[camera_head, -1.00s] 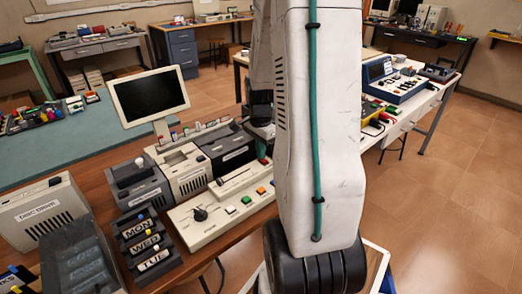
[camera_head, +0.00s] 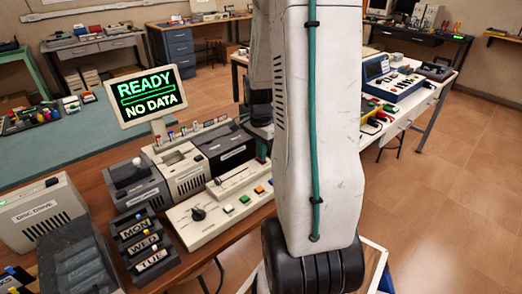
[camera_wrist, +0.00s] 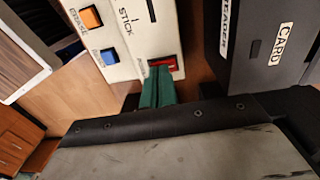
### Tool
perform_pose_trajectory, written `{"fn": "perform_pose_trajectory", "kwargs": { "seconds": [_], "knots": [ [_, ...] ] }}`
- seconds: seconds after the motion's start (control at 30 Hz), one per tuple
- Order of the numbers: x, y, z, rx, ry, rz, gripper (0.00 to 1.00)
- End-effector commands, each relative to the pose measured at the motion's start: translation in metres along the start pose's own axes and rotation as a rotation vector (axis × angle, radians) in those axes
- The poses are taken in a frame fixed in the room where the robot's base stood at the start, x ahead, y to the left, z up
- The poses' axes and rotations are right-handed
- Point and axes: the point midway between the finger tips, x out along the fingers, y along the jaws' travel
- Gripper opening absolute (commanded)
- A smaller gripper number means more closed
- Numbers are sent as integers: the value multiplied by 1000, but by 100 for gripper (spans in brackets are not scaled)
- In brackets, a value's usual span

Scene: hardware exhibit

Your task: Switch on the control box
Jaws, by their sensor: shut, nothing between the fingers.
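The control box (camera_head: 212,222) is a cream console with a black knob, coloured buttons and a slider, on the wooden table in the head view. In the wrist view, its panel (camera_wrist: 128,65) shows an orange button, a blue button and a red switch (camera_wrist: 164,62) at its edge. My gripper (camera_wrist: 158,76) shows as green fingers, shut and empty, with the tips at the red switch; the fingers partly cover it. In the head view my arm hides the gripper. The monitor (camera_head: 148,94) is lit with green text "READY" and "NO DATA".
A dark card reader (camera_wrist: 262,50) stands close to the right of the panel in the wrist view. In the head view, a disc drive (camera_head: 42,217) and a block of day-labelled cartridges (camera_head: 146,244) stand left of the box. Open floor lies at the right.

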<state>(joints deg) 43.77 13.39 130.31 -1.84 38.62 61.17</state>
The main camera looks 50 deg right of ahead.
Motion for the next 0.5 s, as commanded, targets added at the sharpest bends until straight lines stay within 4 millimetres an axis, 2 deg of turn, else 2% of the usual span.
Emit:
{"fn": "perform_pose_trajectory", "kwargs": {
  "seconds": [0.17,0.27,0.5],
  "knots": [
    [-10,-2,0,-1,2,-3,0],
    [-27,-3,0,-1,2,-4,0],
    [-82,-10,1,-2,3,-5,0]
  ]
}}
